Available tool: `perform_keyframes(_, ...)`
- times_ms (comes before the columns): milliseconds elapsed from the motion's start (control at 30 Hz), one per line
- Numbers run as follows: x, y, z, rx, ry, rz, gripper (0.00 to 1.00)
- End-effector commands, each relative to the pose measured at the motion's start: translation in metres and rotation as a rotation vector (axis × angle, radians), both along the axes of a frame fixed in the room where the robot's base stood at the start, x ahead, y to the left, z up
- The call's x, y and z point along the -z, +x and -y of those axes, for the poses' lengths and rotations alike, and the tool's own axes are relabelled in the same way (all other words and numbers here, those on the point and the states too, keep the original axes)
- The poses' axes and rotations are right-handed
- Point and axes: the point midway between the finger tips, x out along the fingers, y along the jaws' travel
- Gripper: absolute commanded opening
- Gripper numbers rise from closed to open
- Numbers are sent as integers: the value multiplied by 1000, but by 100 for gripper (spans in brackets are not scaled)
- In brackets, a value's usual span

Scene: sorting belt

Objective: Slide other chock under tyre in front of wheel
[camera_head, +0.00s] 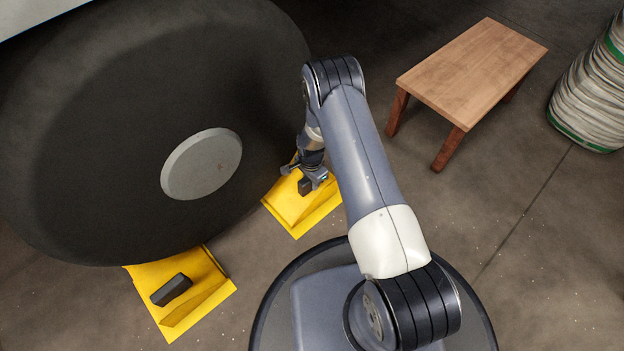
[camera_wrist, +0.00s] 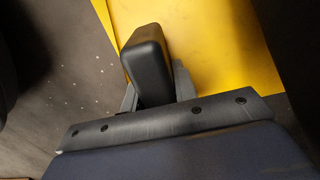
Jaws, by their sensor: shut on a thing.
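A large dark tyre (camera_head: 90,120) with a grey hub disc (camera_head: 202,164) fills the left of the head view. One yellow chock (camera_head: 299,211) with a dark handle lies on the floor at the tyre's right side. My gripper (camera_head: 308,181) is shut on that chock's black handle (camera_wrist: 148,58); its yellow surface shows behind the handle in the wrist view (camera_wrist: 215,45). Whether this chock touches the tyre is hidden by the arm. Another yellow chock (camera_head: 205,286) with a black handle (camera_head: 171,289) sits at the tyre's lower edge, its upper side against or under the tyre.
A wooden stool or small table (camera_head: 472,75) stands at the upper right. A white and green ribbed stack (camera_head: 592,95) stands at the far right edge. The concrete floor (camera_head: 545,240) at the right is clear.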

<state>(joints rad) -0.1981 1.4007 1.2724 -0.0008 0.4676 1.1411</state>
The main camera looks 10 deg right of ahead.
Motion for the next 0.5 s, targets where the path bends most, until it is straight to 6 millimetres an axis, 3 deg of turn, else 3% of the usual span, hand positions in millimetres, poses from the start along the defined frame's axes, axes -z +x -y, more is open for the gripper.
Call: perform_keyframes(500,2,1,0,0,0,2,0)
